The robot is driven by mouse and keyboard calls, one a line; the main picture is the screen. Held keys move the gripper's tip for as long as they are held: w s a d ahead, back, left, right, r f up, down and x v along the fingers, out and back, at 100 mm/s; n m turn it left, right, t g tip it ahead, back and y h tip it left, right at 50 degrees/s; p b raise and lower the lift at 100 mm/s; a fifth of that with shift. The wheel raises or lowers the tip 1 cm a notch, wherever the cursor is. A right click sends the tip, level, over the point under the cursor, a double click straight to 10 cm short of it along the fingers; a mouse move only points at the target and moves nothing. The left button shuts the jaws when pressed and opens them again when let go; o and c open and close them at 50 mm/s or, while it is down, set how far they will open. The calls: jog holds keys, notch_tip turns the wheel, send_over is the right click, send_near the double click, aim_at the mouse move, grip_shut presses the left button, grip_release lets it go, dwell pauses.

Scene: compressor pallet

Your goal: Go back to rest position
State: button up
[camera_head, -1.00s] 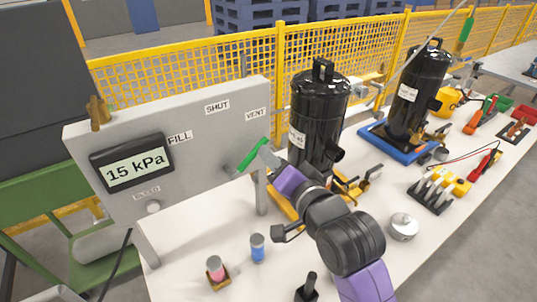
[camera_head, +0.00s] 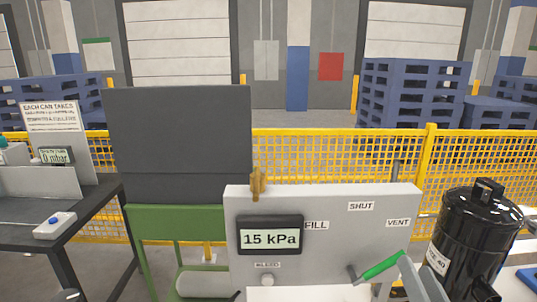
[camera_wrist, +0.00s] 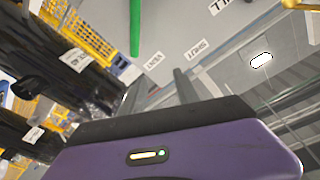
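In the head view the grey panel (camera_head: 325,205) has a gauge (camera_head: 270,238) reading 15 kPa and labels FILL, SHUT and VENT. Its green lever handle (camera_head: 382,265) slants up to the right, below the VENT label (camera_head: 398,223). A pale grey strip at the lower right, beside the handle's tip, looks like part of my gripper. In the wrist view the green handle (camera_wrist: 135,28) is at the top, beyond my gripper (camera_wrist: 162,72), near the VENT label (camera_wrist: 154,60). The purple gripper body fills the bottom.
A black compressor (camera_head: 475,235) stands just right of the panel, close to my gripper. A yellow mesh fence (camera_head: 330,158) runs behind. A green stand with a dark board (camera_head: 178,140) is left of the panel. A dark table (camera_head: 55,212) stands further left.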

jog(key=s+a+f+n+g, duration=0.1)
jog(key=s+f, duration=0.4)
jog(key=s, duration=0.6)
jog(key=s+a+f+n+g+y, duration=0.1)
jog(key=s+a+f+n, duration=0.2)
jog(key=s+f, duration=0.3)
jog(key=s+a+f+n+g+y, duration=0.1)
jog(key=s+f, duration=0.4)
jog(key=s, duration=1.1)
jog(key=shift+s+a+f+n+g, duration=0.25)
jog(key=shift+s+a+n+g, duration=0.25)
jog(key=shift+n, duration=0.7)
jog(key=shift+w, duration=0.1)
dwell(3.4)
